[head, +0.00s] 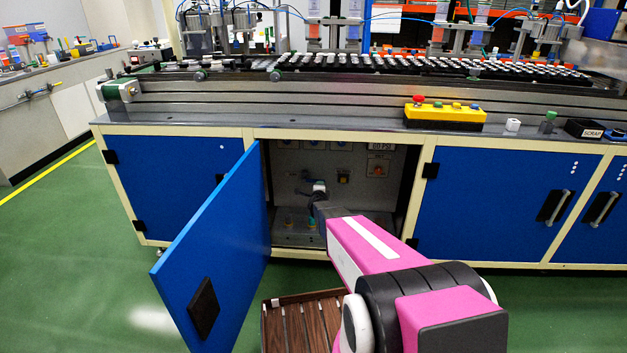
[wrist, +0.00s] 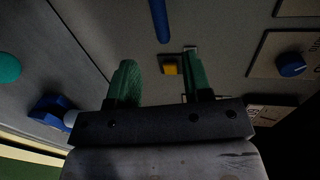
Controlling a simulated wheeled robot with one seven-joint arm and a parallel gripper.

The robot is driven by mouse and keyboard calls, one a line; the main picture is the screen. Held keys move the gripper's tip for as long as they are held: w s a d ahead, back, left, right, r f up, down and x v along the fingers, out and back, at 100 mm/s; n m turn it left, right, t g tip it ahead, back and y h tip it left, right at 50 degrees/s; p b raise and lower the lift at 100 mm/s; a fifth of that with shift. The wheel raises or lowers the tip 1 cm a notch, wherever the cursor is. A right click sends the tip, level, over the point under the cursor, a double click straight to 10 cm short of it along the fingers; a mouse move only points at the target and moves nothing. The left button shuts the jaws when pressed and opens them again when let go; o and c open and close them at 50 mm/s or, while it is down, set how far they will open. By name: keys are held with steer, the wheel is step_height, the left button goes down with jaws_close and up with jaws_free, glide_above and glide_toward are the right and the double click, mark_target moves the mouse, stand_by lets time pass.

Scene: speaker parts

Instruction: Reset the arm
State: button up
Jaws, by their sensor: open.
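My pink and black arm reaches from the lower right into an open cabinet under the conveyor bench in the head view. My gripper (head: 318,190) is inside the cabinet, small and partly hidden by my own arm. In the wrist view my gripper (wrist: 157,85) shows two green fingers spread apart. No object is held between them. Behind the fingers is the grey cabinet panel (wrist: 225,25) with a small yellow part (wrist: 170,68) and a blue knob (wrist: 291,64).
The blue cabinet door (head: 222,245) stands open left of my arm. A yellow button box (head: 445,114) sits on the bench edge. The green floor at left is clear.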

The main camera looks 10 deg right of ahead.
steer(key=s+a+r+n+g+y, duration=0.2)
steer(key=s+a+n+g+y, duration=0.15)
steer(key=s+n, duration=0.35)
steer(key=s+a+r+n+g+y, duration=0.25)
steer(key=s+a+n, duration=0.2)
steer(key=s, duration=0.35)
steer(key=s+d+r+n+g+h, duration=0.1)
steer(key=s+n+g, duration=0.3)
steer(key=s, duration=0.7)
steer(key=s+d+r+n+g+h, duration=0.1)
steer(key=s+r+n+g, duration=0.2)
steer(key=s, duration=0.8)
steer(key=shift+s+d+r+n+g, duration=0.15)
steer(key=shift+s+d+n+g, duration=0.25)
steer(key=shift+n+g, duration=0.75)
